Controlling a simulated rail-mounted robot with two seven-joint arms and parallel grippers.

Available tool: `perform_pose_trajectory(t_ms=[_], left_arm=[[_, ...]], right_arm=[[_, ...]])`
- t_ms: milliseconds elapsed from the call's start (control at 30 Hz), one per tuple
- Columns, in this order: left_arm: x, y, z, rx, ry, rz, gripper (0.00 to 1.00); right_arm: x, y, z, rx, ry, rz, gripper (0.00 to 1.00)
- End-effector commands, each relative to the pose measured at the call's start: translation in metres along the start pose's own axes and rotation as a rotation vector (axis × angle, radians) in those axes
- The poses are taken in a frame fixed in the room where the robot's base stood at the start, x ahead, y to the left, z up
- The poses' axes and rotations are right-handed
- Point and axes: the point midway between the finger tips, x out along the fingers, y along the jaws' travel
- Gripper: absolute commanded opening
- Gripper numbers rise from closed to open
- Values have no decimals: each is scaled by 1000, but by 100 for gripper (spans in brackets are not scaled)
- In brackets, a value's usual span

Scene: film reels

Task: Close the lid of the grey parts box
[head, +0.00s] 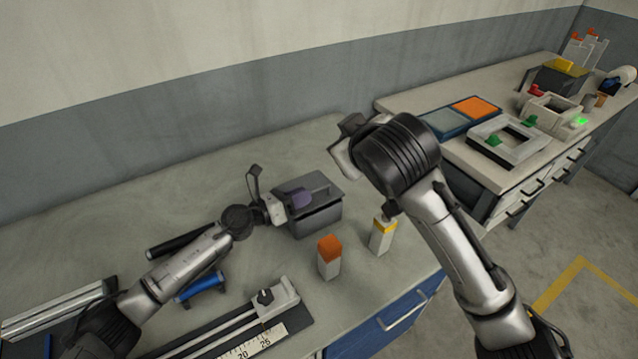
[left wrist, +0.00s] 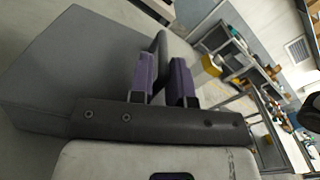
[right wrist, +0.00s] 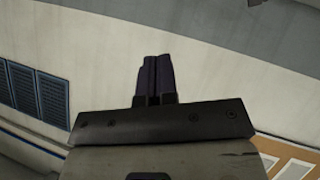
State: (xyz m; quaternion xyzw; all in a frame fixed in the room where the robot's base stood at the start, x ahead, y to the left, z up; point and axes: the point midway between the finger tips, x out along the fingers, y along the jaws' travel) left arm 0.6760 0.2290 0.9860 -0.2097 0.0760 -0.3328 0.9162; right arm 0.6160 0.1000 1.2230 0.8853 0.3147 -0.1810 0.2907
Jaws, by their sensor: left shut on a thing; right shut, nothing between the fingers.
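The grey parts box (head: 318,222) stands on the near workbench, left of the right arm. Its dark lid (head: 326,188) lies over the top and looks about level; I cannot tell whether it is fully seated. My left gripper (head: 298,198) reaches in from the left at the lid. In the left wrist view its purple fingers (left wrist: 164,76) are on either side of a thin grey part, apparently of the lid, and shut on it. My right gripper (right wrist: 153,75) is shut and empty, raised above the bench and facing the wall in its wrist view.
An orange-topped block (head: 329,258) and a yellow-banded bottle (head: 382,236) stand right of and in front of the box. A ruler rail device (head: 272,310) and a blue-handled item (head: 200,286) lie nearer. The bench behind the box is clear.

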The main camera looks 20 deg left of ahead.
Motion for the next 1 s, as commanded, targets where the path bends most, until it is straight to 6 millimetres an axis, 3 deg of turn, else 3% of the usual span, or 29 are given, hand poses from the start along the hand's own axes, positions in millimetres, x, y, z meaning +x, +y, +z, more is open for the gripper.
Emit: perform_pose_trajectory(t_ms=[33,100,300,667,1000], left_arm=[[2,-4,-3,-6,5,-10,0],[2,-4,-3,-6,5,-10,0],[2,-4,-3,-6,5,-10,0],[2,-4,-3,-7,5,-10,0],[2,-4,-3,-7,6,-10,0]], right_arm=[[23,-8,15,18,-53,-43,0],[46,-16,31,48,-106,-99,0],[86,-26,62,177,-185,-224,0],[102,-39,54,289,-130,-306,0],[153,-55,58,290,-132,-304,0]])
